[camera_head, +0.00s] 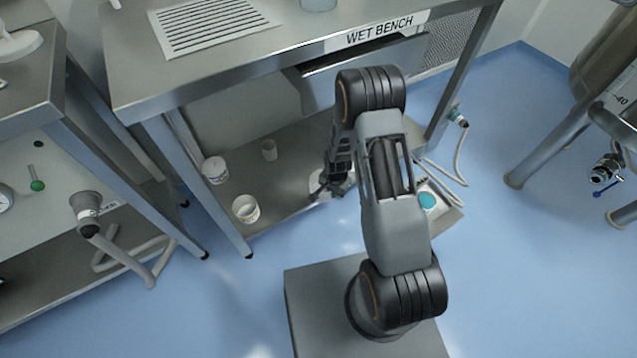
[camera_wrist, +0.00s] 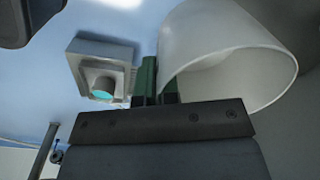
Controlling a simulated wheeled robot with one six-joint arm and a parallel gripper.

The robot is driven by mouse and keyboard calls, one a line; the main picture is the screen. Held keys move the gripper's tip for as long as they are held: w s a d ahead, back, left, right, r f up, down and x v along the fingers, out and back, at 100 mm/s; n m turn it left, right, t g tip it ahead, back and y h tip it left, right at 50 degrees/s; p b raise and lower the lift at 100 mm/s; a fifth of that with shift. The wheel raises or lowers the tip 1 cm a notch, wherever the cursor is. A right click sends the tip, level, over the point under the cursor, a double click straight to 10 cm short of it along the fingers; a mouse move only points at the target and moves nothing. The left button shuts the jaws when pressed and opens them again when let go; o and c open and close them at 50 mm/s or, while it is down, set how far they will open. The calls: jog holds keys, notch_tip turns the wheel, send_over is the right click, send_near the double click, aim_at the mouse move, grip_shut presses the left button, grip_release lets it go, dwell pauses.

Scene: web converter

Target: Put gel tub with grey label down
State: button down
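A pale, open tub (camera_wrist: 225,45) fills the upper right of the wrist view, its mouth turned toward the camera. My gripper (camera_wrist: 158,88) has its green-padded fingers close together at the tub's near wall, apparently one on each side of it. In the head view my gripper (camera_head: 328,188) is low by the lower shelf's front edge, beside the pale tub (camera_head: 316,183), which the gripper partly hides. No grey label shows on this tub. I cannot tell whether its base touches the shelf.
A box with a teal disc (camera_head: 428,201) is on the floor to the right. The wet bench top (camera_head: 285,40) overhangs the shelf.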

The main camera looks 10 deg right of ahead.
jog(key=shift+m, duration=0.3)
jog(key=w+f+b, duration=0.2)
jog(key=w+f, duration=0.1)
jog(key=w, duration=0.1)
jog(key=w+d+f+b, duration=0.1)
jog(key=w+f+b, duration=0.1)
jog(key=w+f, duration=0.2)
jog(key=w+d+f+b, duration=0.1)
jog(key=w+f+b, duration=0.2)
jog(key=w+f, duration=0.1)
jog(key=shift+w, duration=0.9)
jog(key=shift+w+f, duration=0.25)
jog(key=shift+f+b, duration=1.15)
jog(key=shift+f, duration=0.35)
jog(key=shift+f, duration=0.1)
jog(key=shift+f, duration=0.15)
jog(key=c, duration=1.4)
grip_release()
jog(key=shift+o, duration=0.2)
